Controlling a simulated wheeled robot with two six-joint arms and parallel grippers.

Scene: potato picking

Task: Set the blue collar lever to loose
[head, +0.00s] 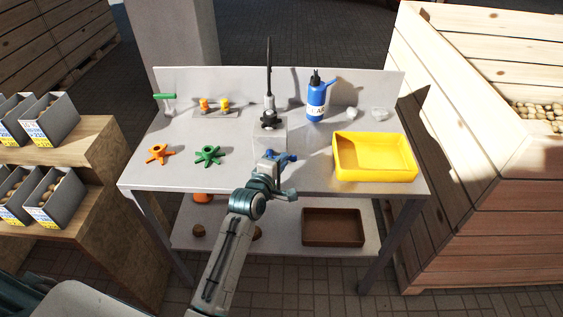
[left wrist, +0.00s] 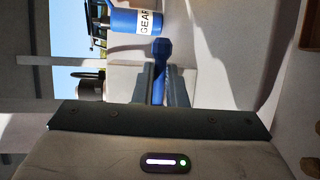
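The blue collar lever (head: 289,157) is at the front of a pale grey block (head: 270,139) in the middle of the workbench. In the left wrist view the lever (left wrist: 160,58) shows as a blue bar with a knobbed end. My left gripper (head: 280,165) is at the lever, and its two fingers (left wrist: 160,88) lie close along both sides of the bar. They look shut on it, with the knob showing past the fingertips. The lever's base and the collar are mostly hidden by the gripper. My right gripper is not in view.
A blue labelled bottle (head: 316,101) and a black upright tool (head: 268,85) stand behind. A yellow tray (head: 375,177) is at the right. Orange (head: 160,154) and green (head: 208,155) star knobs lie left. A wooden crate (head: 450,150) stands beside the bench (head: 310,185).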

